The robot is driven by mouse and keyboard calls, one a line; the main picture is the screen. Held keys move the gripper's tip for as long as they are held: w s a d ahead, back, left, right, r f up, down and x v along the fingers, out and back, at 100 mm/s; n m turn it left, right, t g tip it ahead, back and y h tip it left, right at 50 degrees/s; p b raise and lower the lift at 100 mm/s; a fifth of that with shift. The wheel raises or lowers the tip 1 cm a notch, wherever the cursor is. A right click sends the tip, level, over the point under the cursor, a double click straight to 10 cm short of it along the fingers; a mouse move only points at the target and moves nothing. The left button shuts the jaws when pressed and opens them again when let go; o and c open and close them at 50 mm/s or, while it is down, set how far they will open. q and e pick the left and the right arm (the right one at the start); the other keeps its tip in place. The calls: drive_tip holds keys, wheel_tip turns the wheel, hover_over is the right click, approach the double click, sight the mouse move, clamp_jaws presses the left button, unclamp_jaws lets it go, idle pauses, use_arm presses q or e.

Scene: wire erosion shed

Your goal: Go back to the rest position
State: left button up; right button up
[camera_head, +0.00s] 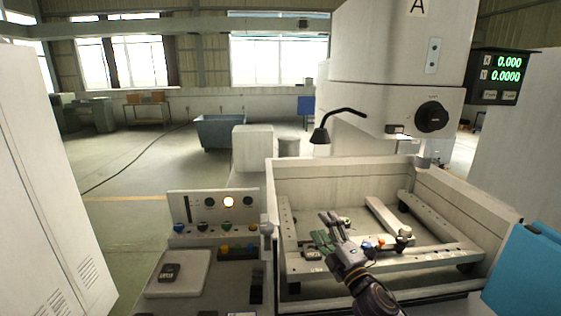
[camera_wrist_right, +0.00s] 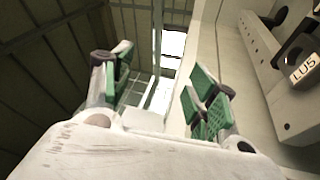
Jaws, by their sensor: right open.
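My right gripper (camera_head: 330,230) is over the front part of the machine's work tank (camera_head: 320,185), its arm coming up from the lower edge. In the right wrist view the two green-padded fingers of the right gripper (camera_wrist_right: 163,88) stand wide apart with nothing between them. The gripper and its arm hide part of the tank's front rail (camera_head: 430,256). My left gripper is not in view.
The machine head (camera_head: 395,50) and a black lamp (camera_head: 320,136) hang above the tank. A control panel (camera_head: 215,212) with coloured buttons and a small dark device (camera_head: 169,272) are to the left. A blue panel (camera_head: 530,275) is at right. Open floor (camera_head: 120,200) lies at left.

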drive_tip(key=s+d+f+m+g+h, duration=0.3)
drive_tip(key=s+d+f+m+h, duration=0.15)
drive_tip(key=f+m, duration=0.3)
drive_tip(key=s+d+f+m+g+h, duration=0.4)
drive_tip(key=s+d+f+m, duration=0.15)
drive_tip(key=f, duration=0.35)
drive_tip(key=s+f+m+g+y, duration=0.1)
drive_tip(key=s+f+m+g, duration=0.2)
drive_tip(key=s+f+g, duration=0.5)
drive_tip(key=s+f+m+g, duration=0.1)
drive_tip(key=s+f+m, duration=0.15)
drive_tip(key=s, duration=1.05)
wheel_tip(320, 180, down, 33)
drive_tip(key=s+g, duration=0.1)
drive_tip(key=s, duration=0.1)
drive_tip(key=s+d+f, duration=0.2)
drive_tip(key=s+f, duration=0.8)
drive_tip(key=s, duration=0.1)
drive_tip(key=s+d+f+g, duration=0.1)
drive_tip(key=s+f, duration=0.9)
drive_tip(key=s, duration=0.1)
drive_tip(key=shift+s+d+f+n, duration=0.25)
drive_tip(key=shift+s+d+n, duration=0.05)
drive_tip(key=shift+d+n, duration=0.05)
